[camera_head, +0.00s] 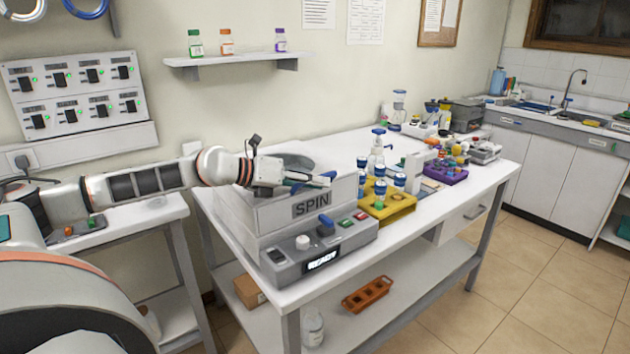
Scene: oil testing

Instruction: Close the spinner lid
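The spinner is a light grey box marked SPIN (311,205) on the near left end of the white table. Its front control panel (318,247) has a white knob, a blue knob, green and red buttons and a lit display. A dark grey curved part (285,163) shows on its top, behind my gripper; I cannot tell clearly whether it is the lid or the chamber rim. My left gripper (322,181) reaches in from the left over the spinner's top. Its fingers are small and overlap the spinner, so their opening and any contact are unclear. My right gripper is not in view.
A yellow rack (388,208) with blue-capped bottles stands just right of the spinner. A purple rack (446,175) and more labware fill the table farther back. A wall shelf (238,58) holds three small bottles. The floor (540,290) at right is clear.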

